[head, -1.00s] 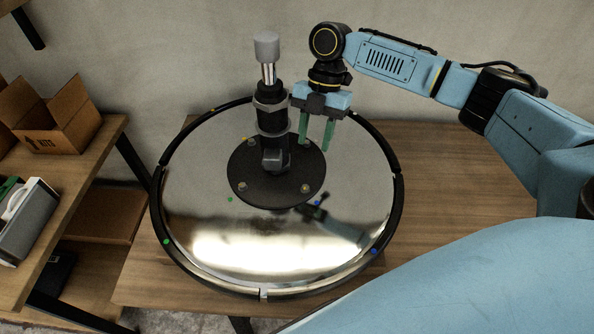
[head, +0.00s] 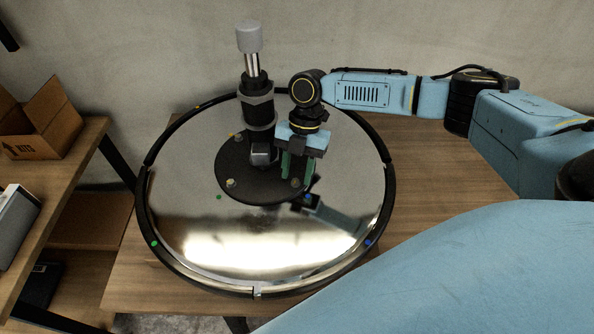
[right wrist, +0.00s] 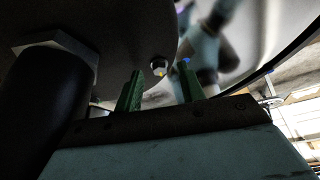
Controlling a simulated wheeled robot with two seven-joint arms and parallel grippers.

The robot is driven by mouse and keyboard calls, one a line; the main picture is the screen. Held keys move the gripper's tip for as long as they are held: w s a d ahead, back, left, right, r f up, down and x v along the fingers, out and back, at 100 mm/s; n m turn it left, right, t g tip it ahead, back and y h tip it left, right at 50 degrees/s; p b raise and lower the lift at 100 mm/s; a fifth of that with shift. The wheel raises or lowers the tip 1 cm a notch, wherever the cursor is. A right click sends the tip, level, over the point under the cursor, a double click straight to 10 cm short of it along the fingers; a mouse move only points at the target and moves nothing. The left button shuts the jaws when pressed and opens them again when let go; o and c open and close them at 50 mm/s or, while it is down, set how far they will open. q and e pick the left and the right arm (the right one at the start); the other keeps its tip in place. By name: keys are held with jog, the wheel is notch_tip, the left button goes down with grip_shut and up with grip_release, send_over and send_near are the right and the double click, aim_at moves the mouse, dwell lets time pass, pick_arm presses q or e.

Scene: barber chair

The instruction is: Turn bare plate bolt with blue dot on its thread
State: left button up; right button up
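The black bolt plate (head: 262,190) lies on the mirror-like round chair base, around the black column. A small bolt (head: 296,183) sits at its near right edge. A blue dot (head: 308,197) shows on the base just outside that bolt. My right gripper (head: 297,177) points down over this side of the plate, with its green fingers apart and empty. In the right wrist view the bolt (right wrist: 158,64) appears between the two fingertips, with a small yellowish spot on it; contact is not visible. The blue dot appears beside the right fingertip (right wrist: 186,61). My left gripper is out of view.
The column (head: 259,110) with its grey-capped rod (head: 249,38) stands close left of my right gripper. Another bolt (head: 231,183) sits at the plate's near left. The base's black rim (head: 142,215) rests on a wooden table (head: 440,175). A cardboard box (head: 45,125) stands on the left shelf.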

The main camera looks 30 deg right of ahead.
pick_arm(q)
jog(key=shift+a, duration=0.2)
pick_arm(e)
jog(key=shift+s+f, duration=0.1)
jog(key=shift+f, duration=0.1)
